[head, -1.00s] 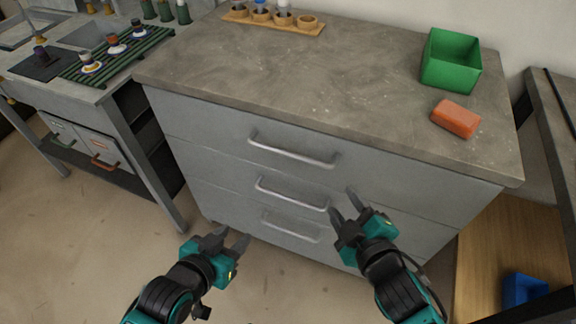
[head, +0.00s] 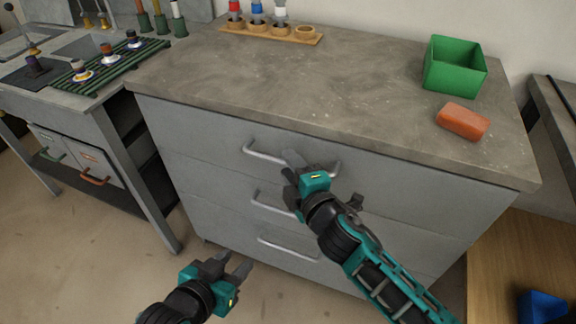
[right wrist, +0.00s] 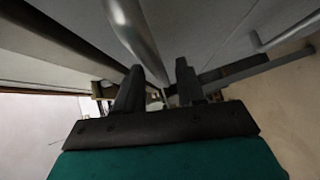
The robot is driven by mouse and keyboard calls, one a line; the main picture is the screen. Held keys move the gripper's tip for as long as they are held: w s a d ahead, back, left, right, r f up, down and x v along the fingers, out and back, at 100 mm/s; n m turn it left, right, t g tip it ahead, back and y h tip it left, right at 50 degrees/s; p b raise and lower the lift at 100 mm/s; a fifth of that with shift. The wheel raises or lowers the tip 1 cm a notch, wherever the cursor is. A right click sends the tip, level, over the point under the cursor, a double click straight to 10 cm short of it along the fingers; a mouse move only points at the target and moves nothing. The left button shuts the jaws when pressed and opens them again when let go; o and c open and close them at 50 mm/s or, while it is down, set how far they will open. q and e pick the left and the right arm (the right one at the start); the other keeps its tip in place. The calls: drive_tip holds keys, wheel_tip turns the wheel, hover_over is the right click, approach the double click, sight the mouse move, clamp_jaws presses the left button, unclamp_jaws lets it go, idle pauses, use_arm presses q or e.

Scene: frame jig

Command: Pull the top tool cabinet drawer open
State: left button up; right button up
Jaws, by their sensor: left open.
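The grey tool cabinet (head: 400,195) has three stacked drawers, all flush with its front. The top drawer's silver bar handle (head: 262,153) is partly hidden behind my right gripper (head: 291,167). My right gripper is at the middle of this handle with its fingers apart. In the right wrist view, the handle (right wrist: 132,28) runs down toward the gap between the fingertips (right wrist: 158,75); I cannot tell whether it lies between them. My left gripper (head: 232,266) is open and empty, low in front of the cabinet near the bottom drawer.
The middle handle (head: 268,205) and bottom handle (head: 288,250) lie below. On the worktop (head: 300,80) are a green box (head: 455,65), an orange block (head: 463,121) and a wooden holder (head: 270,34). A workbench stands left, and open floor lies in front.

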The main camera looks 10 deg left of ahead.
drive_tip(key=shift+x, duration=0.95)
clamp_jaws()
